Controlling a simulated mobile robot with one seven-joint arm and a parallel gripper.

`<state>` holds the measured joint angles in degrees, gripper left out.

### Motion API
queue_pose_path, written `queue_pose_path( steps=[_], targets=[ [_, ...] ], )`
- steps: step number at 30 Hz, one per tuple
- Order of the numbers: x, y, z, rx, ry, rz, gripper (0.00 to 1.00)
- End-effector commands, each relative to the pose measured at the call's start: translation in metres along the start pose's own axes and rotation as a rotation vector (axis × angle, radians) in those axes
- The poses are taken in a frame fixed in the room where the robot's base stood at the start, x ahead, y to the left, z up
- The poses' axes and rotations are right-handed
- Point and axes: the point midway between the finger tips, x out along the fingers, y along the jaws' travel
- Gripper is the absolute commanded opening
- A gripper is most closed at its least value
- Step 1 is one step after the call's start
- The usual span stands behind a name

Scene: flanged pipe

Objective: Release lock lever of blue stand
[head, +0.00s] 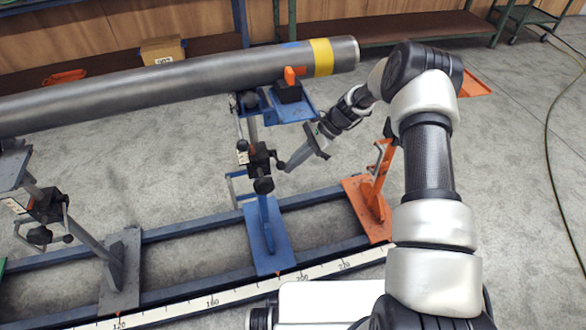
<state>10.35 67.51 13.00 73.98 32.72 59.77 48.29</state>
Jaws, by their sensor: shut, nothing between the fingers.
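The blue stand (267,240) rises from its base plate on the rail and carries a blue head under the right end of the grey pipe (180,85). Its black clamp block (259,160) sits midway up the post, with dark knobs around it.
An orange stand (373,195) is right of the blue one, close under my arm. A grey stand (118,270) with its own clamp is at left. A rail with a white scale (210,302) runs along the floor. Open floor lies at right, crossed by a hose (553,150).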

Motion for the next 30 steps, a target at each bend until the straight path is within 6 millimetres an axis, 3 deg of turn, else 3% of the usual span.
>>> queue_pose_path(
  steps=[23,30],
  targets=[
    [-0.005,-0.005,0.008,-0.003,-0.007,-0.003,0.00],
    [0.011,0.008,-0.019,0.001,-0.004,0.001,0.00]
  ],
)
